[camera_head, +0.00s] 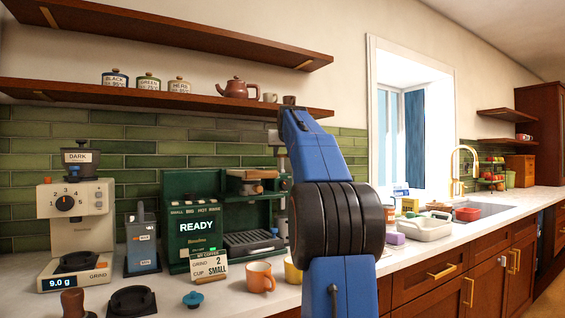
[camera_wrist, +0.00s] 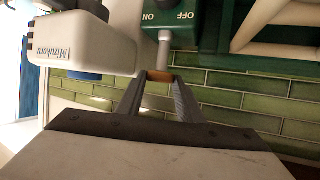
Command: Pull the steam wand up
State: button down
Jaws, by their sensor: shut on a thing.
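The green espresso machine (camera_head: 215,225) stands on the counter and its screen reads READY. In the wrist view, its green side panel (camera_wrist: 190,22) carries ON and OFF marks. The steam wand (camera_wrist: 164,50), a pale rod, comes out of that panel and ends between my fingertips. My gripper (camera_wrist: 160,77) is shut on the wand near its end, with a small orange-brown patch showing between the fingers. In the head view, my blue arm covers the wand and the gripper.
A white appliance (camera_wrist: 85,45) is close beside my gripper in the wrist view. An orange mug (camera_head: 259,277), a card stand (camera_head: 209,268) and a grinder (camera_head: 76,230) stand on the counter. A wooden shelf (camera_head: 180,97) runs above.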

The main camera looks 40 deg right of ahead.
jog(key=shift+r, duration=0.35)
jog(key=c, duration=1.2)
grip_release()
jog(key=shift+f, duration=0.1)
jog(key=v, duration=1.7)
jog(key=shift+s+a, duration=0.2)
jog(key=shift+s, duration=0.05)
